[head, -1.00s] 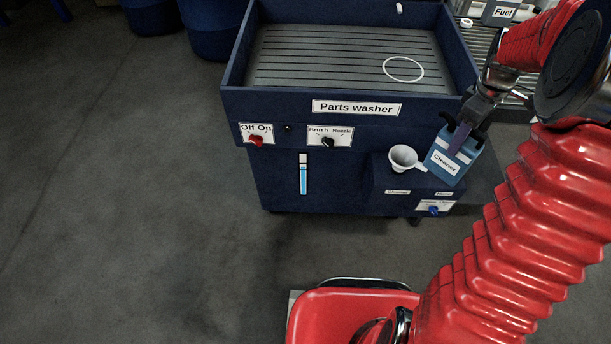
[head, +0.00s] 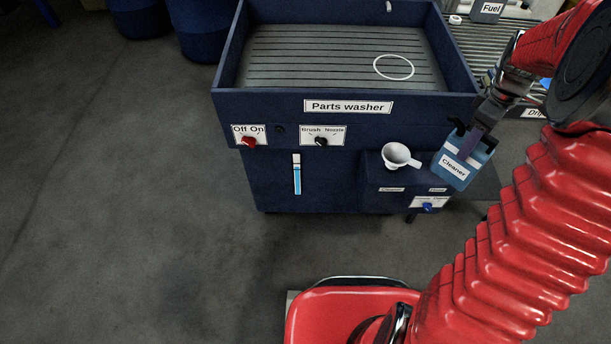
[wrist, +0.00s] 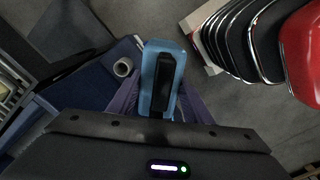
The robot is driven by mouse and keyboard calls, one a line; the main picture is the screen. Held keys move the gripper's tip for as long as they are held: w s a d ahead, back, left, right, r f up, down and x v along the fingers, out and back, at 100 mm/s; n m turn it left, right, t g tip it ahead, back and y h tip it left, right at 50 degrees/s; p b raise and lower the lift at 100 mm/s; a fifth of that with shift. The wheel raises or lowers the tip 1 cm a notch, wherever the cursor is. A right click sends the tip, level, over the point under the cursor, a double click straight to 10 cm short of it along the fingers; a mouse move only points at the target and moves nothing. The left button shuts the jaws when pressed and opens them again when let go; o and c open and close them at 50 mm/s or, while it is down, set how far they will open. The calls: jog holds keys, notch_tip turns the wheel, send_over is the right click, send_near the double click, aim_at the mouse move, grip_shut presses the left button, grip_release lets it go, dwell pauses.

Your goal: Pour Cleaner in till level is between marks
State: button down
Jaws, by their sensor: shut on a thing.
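The blue Cleaner container (head: 455,172) is held by my gripper (head: 476,137), beside and to the right of the white funnel (head: 397,156). The container leans a little, and I see no liquid leaving it. The funnel stands on the low box at the front right of the parts washer (head: 260,103). The level gauge (head: 297,175) on the washer's front is mostly blue, with a white part at the top. Its marks are too small to read.
The washer carries an Off/On knob (head: 248,141), a Brush/Nozzle knob (head: 320,141) and a blue knob (head: 428,207) low on the right. A white ring (head: 394,67) lies in the basin. A Fuel container (head: 488,10) stands behind. The floor at left is clear.

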aim_at(488, 151)
jog(key=shift+s+d+r, duration=0.3)
jog(key=shift+s+d, duration=0.45)
jog(key=shift+d, duration=0.05)
jog(key=shift+s+d+r, duration=0.25)
jog(key=shift+s+d, duration=0.45)
jog(key=shift+d, duration=0.05)
jog(key=shift+m, duration=0.3)
jog(key=m, duration=0.4)
jog(key=shift+w+d+r, duration=0.1)
jog(key=shift+w, duration=0.2)
jog(key=shift+w+m, duration=0.15)
jog(key=shift+m, duration=0.25)
jog(key=shift+w+a+m, duration=0.45)
jog(key=shift+w+m, duration=0.05)
jog(key=shift+m, duration=0.3)
jog(key=w+a+f+m, duration=0.1)
jog(key=w+a, duration=0.4)
jog(key=a, duration=0.7)
jog(key=w+a+f+m, duration=0.1)
jog(key=w+a+f, duration=0.2)
jog(key=a, duration=1)
jog(key=shift+w+a, duration=0.3)
jog(key=shift+w, duration=0.6)
jog(key=shift+r, duration=0.1)
